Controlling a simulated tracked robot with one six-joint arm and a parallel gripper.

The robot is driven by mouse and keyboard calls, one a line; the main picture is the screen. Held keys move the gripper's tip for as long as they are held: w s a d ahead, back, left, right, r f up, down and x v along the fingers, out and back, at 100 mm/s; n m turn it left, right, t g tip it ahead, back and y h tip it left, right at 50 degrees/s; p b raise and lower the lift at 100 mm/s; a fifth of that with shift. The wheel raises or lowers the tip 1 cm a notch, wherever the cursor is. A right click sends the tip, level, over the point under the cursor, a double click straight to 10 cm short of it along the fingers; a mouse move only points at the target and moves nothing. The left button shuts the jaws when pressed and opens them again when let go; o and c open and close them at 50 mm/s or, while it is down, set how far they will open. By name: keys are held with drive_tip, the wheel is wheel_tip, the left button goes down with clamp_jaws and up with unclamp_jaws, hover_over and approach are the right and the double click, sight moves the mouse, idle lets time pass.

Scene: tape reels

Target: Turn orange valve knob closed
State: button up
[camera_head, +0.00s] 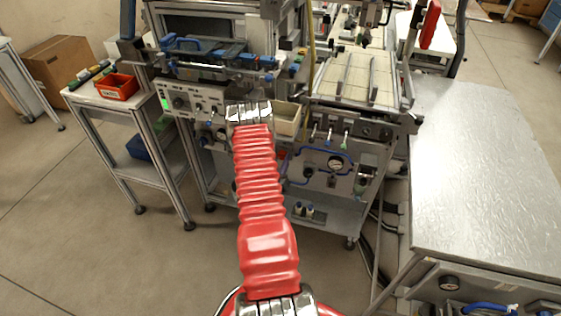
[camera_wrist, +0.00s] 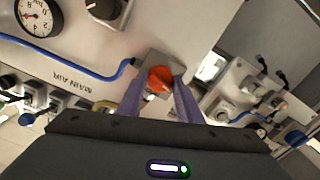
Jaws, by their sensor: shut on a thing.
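The orange valve knob (camera_wrist: 160,79) is in the wrist view, on a grey valve body (camera_wrist: 159,61) mounted on the machine's panel. A blue tube runs into the valve body from the left. My gripper (camera_wrist: 160,88) has its two purple fingers on either side of the knob, shut on it. In the head view my red arm reaches up to the machine's front, and it hides the knob and the gripper there. I cannot tell the knob's exact turn angle.
The panel (camera_wrist: 75,50) carries "MAIN AIR" lettering, a pressure gauge (camera_wrist: 36,17) and a black knob (camera_wrist: 104,8). In the head view, a cart with a red bin (camera_head: 118,87) stands left and a metal table (camera_head: 480,170) right. Open floor lies front left.

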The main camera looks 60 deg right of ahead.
drive_tip(key=shift+f+n, duration=0.15)
drive_tip(key=shift+n, duration=1.25)
drive_tip(key=shift+a, duration=0.1)
drive_tip(key=o, duration=1)
drive_tip(key=shift+o, duration=0.2)
drive_tip(key=s+a, duration=0.2)
drive_tip(key=a, duration=1.1)
drive_tip(key=shift+a, duration=0.3)
